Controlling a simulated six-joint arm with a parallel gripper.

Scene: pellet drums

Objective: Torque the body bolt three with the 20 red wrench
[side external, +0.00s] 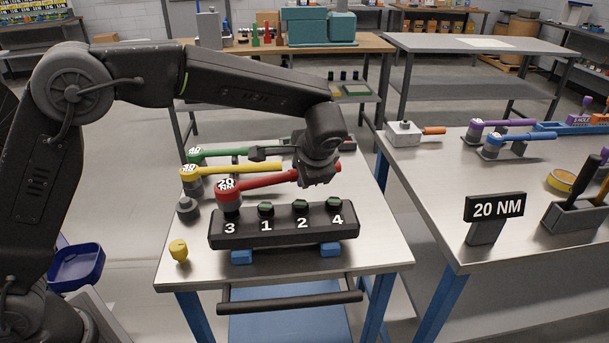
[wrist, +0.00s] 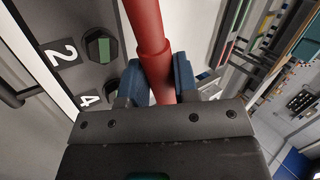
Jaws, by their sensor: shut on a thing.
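The red wrench (side external: 265,182), its head marked 20 NM, lies level above the black body block (side external: 285,233). Its head sits over the bolt position marked 3 at the block's left end and hides that bolt; whether it is fully seated I cannot tell. My gripper (side external: 318,172) is shut on the red wrench's handle, which also shows between the blue finger pads in the wrist view (wrist: 155,70). Bolts 1 (side external: 265,209), 2 (side external: 300,205) and 4 (side external: 334,203) show green-marked tops. The wrist view shows bolt 2 (wrist: 101,46) beside the handle.
A yellow wrench (side external: 235,170) and a green wrench (side external: 235,152) lie behind the red one. A dark socket piece (side external: 187,208) and a yellow piece (side external: 179,250) stand left of the block. A 20 NM sign (side external: 494,207) stands on the right table.

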